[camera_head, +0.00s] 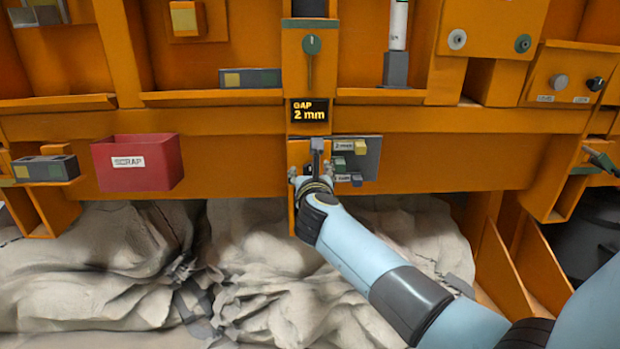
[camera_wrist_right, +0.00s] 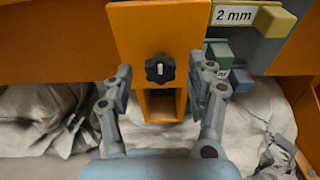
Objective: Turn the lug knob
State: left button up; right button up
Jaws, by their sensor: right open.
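The lug knob (camera_wrist_right: 160,68) is a small black lobed knob with a pale mark at its centre, on an orange plate in the right wrist view. My right gripper (camera_wrist_right: 161,77) is open, one finger on each side of the knob, with gaps between fingers and knob. In the head view my right gripper (camera_head: 308,182) is at the orange bracket under the display (camera_head: 309,111), which reads "GAP 2 mm". The arm and gripper hide the knob there. My left gripper is not in view.
Right of the gripper, a grey plate (camera_head: 371,160) holds yellow and green blocks, one labelled 2 mm; a yellow block (camera_wrist_right: 272,20) shows close by. A red SCRAP bin (camera_head: 137,163) hangs left. Crumpled pale cloth-like material (camera_head: 90,265) lies below the orange frame.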

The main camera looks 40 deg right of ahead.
jog(key=shift+w+d, duration=0.2)
jog(key=c, duration=1.1)
jog(key=shift+c, duration=0.2)
